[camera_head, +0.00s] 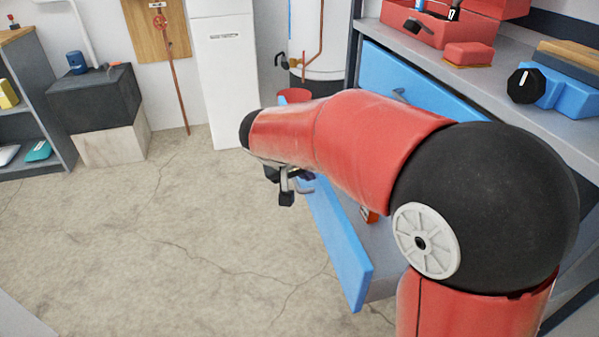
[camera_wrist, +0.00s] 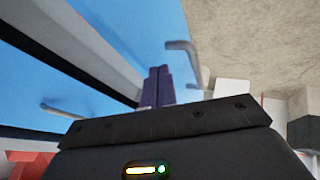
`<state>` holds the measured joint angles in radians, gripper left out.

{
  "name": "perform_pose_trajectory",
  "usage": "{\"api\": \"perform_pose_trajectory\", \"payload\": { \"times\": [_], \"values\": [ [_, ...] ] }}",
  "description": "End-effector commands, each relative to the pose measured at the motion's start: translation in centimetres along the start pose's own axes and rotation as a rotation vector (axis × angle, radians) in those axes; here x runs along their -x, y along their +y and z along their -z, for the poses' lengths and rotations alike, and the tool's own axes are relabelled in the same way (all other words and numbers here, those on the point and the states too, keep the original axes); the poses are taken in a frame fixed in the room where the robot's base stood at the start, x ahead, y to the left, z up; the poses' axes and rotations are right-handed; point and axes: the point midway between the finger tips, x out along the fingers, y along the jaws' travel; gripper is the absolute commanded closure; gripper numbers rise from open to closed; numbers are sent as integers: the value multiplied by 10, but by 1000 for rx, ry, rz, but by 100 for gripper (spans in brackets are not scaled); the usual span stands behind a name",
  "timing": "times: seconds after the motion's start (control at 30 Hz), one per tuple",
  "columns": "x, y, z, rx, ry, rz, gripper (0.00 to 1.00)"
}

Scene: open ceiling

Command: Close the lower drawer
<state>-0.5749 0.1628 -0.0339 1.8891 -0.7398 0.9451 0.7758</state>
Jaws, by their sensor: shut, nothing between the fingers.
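The lower drawer (camera_head: 340,250) is pulled out from the workbench, its blue front standing well clear of the cabinet. In the wrist view its blue front (camera_wrist: 135,28) bears a grey bar handle (camera_wrist: 183,62). My gripper (camera_head: 287,198) is beside the far part of this front, partly hidden by my red arm. In the wrist view my dark fingers (camera_wrist: 157,84) are together and empty, just below the handle in the picture; I cannot tell whether they touch the drawer. My arm hides much of the drawer's inside.
The blue upper drawer (camera_head: 410,82) looks shut. The worktop (camera_head: 490,82) above holds a red toolbox (camera_head: 440,25) and a blue tool (camera_head: 570,97). A red bucket (camera_head: 295,96) stands beyond my arm. The concrete floor (camera_head: 180,240) at left is clear.

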Motion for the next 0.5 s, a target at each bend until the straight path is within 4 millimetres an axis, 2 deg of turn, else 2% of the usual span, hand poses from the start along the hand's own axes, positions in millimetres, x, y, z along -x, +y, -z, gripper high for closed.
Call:
{"api": "perform_pose_trajectory", "payload": {
  "times": [0.33, 0.5],
  "values": [
    [-2, 3, 0, -2, 0, -1, 100],
    [-10, 17, -1, -4, -2, -3, 100]
  ]
}}
